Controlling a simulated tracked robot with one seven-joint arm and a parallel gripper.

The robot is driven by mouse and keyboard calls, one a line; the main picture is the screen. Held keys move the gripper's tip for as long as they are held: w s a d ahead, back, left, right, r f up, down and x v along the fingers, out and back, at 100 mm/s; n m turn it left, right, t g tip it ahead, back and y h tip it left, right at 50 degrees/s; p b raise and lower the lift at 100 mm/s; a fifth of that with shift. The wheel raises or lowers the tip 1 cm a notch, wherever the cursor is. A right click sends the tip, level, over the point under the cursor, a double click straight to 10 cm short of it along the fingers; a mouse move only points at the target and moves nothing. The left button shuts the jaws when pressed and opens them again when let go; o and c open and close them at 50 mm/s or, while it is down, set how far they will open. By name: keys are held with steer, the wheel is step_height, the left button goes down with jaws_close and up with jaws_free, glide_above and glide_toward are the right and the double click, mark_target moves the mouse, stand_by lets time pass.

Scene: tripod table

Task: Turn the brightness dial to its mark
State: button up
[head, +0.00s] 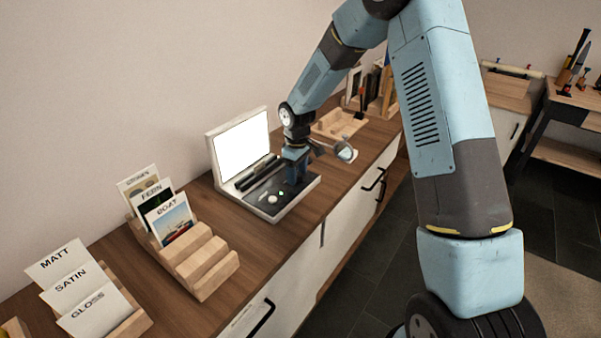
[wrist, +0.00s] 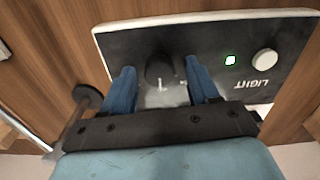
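The black brightness dial (wrist: 158,66) sits on the dark control panel (wrist: 205,45) of the light box, seen in the wrist view. A small white mark (wrist: 162,87) shows by the dial's near edge. My gripper (wrist: 160,72) has its two blue fingers apart, one on each side of the dial, with gaps visible between fingers and dial. In the head view my gripper (head: 296,170) is low over the panel and hides the dial. The light box's white screen (head: 242,146) is lit.
A white round knob (wrist: 264,61) labelled LIGHT and a green lit indicator (wrist: 230,60) are on the same panel. Card racks (head: 205,262) stand on the wooden counter (head: 120,250) to the left. A wooden tray (head: 338,124) lies behind the arm.

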steer(key=shift+r, duration=0.1)
steer(key=shift+r, duration=0.25)
step_height(320, 180, up, 13)
stand_by(0.5)
